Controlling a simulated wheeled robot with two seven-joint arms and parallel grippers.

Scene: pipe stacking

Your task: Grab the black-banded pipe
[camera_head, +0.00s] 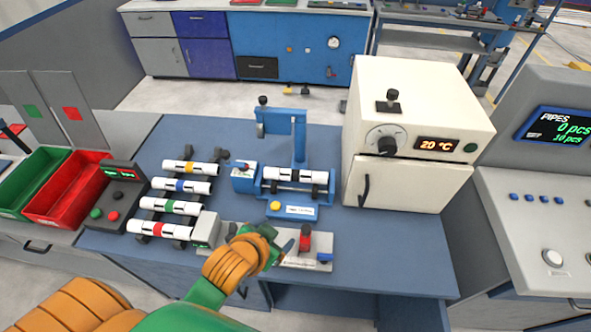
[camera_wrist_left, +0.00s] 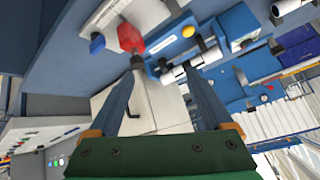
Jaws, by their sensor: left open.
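The black-banded pipe (camera_head: 295,175) is white with black marks and lies across the blue fixture (camera_head: 290,197) in the middle of the bench. It also shows in the left wrist view (camera_wrist_left: 174,74), partly hidden by the fingers. My left gripper (camera_head: 279,239) is open and empty, in front of the fixture on the near side of the pipe. In the left wrist view its two fingers (camera_wrist_left: 163,70) point toward the fixture and the pipe, with nothing visibly gripped. My right gripper is not in view.
A rack holds pipes with yellow (camera_head: 189,167), blue (camera_head: 187,186), green (camera_head: 170,206) and red (camera_head: 158,229) bands. A white station with a red part (camera_head: 305,238) stands close to my left gripper. A white oven (camera_head: 415,130) stands right of the fixture. Red (camera_head: 68,188) and green bins stand left.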

